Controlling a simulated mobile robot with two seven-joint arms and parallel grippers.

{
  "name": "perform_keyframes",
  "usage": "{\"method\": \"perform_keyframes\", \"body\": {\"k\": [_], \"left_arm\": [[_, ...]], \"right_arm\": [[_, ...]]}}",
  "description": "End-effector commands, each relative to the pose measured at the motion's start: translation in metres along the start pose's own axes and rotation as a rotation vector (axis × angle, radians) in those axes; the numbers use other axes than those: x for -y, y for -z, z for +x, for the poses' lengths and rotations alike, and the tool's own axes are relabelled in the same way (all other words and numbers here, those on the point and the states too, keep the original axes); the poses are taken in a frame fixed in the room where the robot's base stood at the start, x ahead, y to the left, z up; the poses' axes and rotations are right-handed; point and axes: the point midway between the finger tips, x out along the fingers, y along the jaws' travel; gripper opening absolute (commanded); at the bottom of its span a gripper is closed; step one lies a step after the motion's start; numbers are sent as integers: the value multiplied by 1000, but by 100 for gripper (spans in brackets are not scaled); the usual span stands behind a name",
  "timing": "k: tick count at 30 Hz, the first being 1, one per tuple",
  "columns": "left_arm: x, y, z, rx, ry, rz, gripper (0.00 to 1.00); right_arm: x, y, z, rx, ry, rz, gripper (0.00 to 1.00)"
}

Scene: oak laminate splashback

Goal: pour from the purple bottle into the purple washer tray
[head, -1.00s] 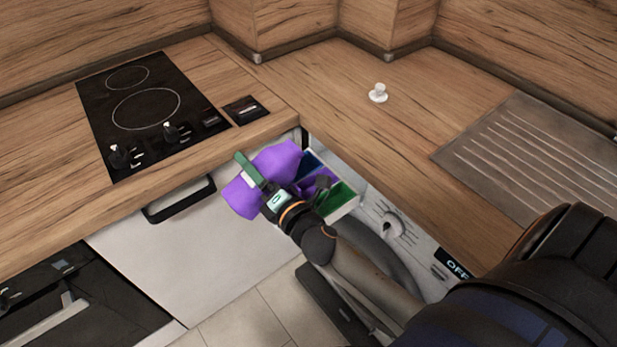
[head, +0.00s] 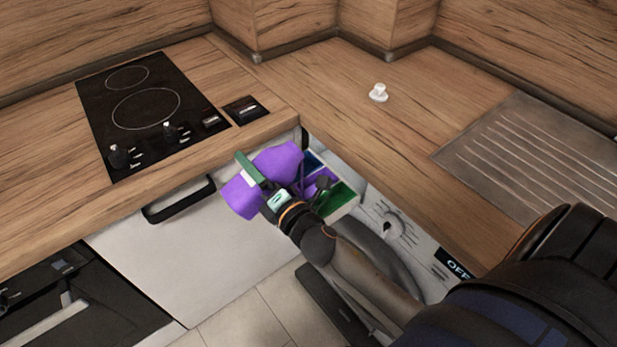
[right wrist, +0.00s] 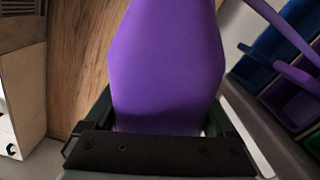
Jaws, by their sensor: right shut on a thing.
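The purple bottle (head: 279,160) is held tilted in my right gripper (head: 258,176), its upper end leaning toward the open washer drawer. The bottle also fills the middle of the right wrist view (right wrist: 168,65), between the fingers. The purple washer tray (head: 318,183) lies in the drawer between a blue and a green compartment, partly hidden by the bottle and gripper. It also shows at the right of the right wrist view (right wrist: 297,77). A thin purple strand runs beside the bottle down to the purple tray. My left gripper is not in view.
The green compartment (head: 337,198) and the blue compartment (head: 312,163) flank the purple one. The worktop edge runs close above the drawer. A washer dial (head: 389,228) is to the right. A small white knob-like thing (head: 378,92) stands on the worktop; a hob (head: 150,108) is at left.

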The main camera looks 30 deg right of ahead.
Motion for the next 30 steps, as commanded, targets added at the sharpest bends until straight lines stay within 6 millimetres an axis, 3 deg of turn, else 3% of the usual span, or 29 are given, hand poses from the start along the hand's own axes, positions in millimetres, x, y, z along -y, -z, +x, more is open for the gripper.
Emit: {"method": "perform_keyframes", "body": {"k": [30], "left_arm": [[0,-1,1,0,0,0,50]], "right_arm": [[-2,0,0,1,-5,44,0]]}}
